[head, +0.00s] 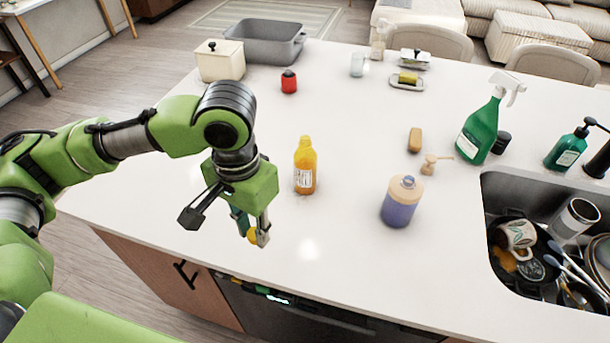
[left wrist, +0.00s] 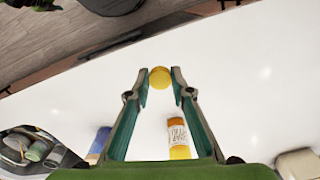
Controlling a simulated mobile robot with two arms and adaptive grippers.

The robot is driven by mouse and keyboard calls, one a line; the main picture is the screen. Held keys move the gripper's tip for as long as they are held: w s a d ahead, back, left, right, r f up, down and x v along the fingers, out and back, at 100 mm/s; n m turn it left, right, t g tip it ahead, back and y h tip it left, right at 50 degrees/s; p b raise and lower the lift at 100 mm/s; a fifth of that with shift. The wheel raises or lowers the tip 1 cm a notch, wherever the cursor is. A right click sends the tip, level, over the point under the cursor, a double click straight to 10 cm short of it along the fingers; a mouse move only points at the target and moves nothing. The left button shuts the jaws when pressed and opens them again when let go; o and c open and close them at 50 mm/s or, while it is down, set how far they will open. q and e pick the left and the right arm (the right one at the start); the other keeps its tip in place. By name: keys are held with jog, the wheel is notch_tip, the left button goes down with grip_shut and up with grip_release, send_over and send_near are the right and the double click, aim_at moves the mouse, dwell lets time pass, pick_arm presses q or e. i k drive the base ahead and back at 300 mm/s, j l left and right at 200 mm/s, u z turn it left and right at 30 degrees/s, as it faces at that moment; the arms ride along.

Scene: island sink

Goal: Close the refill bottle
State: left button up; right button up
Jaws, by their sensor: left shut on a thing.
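An orange bottle (head: 305,172) with a white label and a yellow upper part stands upright on the white island counter. It also shows in the left wrist view (left wrist: 178,135). My left gripper (head: 254,237) is shut on a small round yellow cap (left wrist: 160,77), held between its fingertips. The gripper is to the left of the bottle and nearer the counter's front edge, apart from it. Whether the bottle's mouth is open is too small to tell. My right gripper is not in view.
A purple bottle (head: 401,203) stands to the right, with a loose tan pump head (head: 432,165) behind it. A red jar (head: 289,82) and a cream box (head: 220,61) stand further back. A full sink (head: 510,190) is at right. The counter around the orange bottle is clear.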

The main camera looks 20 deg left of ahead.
aim_at(305, 158)
jog(key=j+z, duration=0.25)
jog(key=j, duration=0.25)
jog(key=k+j+z, duration=0.15)
jog(key=j+z, duration=0.15)
jog(key=j, duration=0.15)
jog(key=k+j+z, duration=0.1)
jog(key=j+z, duration=0.15)
jog(key=j, duration=0.2)
